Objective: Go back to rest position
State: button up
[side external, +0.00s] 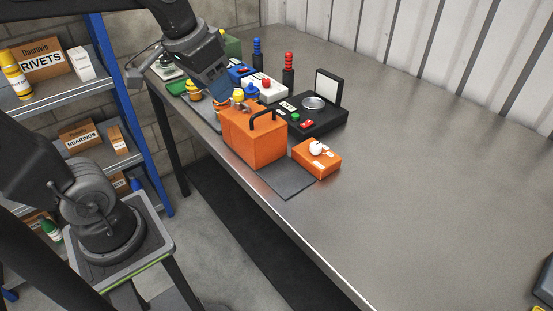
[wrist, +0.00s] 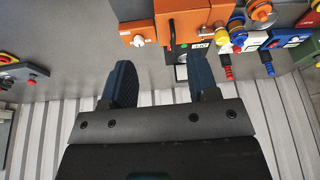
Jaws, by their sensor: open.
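My gripper (side external: 222,95) is in the upper left of the side view, above the back part of the workbench, with its dark blue fingers pointing down. In the wrist view my gripper (wrist: 162,75) shows its two fingers apart with nothing between them. The large orange box (side external: 252,140) with a black handle stands on the bench, in front of the gripper in the side view. It also shows at the top of the wrist view (wrist: 190,18). From the side, the fingertips are close to things behind the box, and I cannot tell their exact height.
A small orange box (side external: 316,158) with a white knob sits right of the large one. A black unit (side external: 318,118) with a round plate, a white box (side external: 265,88), and red (side external: 288,72) and blue handles stand behind. The bench's right side (side external: 430,180) is mostly clear. Shelves (side external: 75,95) stand left.

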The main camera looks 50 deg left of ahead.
jog(key=s+d+f+t, duration=0.1)
jog(key=s+d+f, duration=0.2)
jog(key=s+f, duration=0.1)
jog(key=shift+s+f+m+t, duration=0.2)
jog(key=shift+s+m+t, duration=0.15)
jog(key=shift+s, duration=0.5)
jog(key=shift+o, duration=0.2)
jog(key=shift+w+r, duration=0.1)
dwell(0.5)
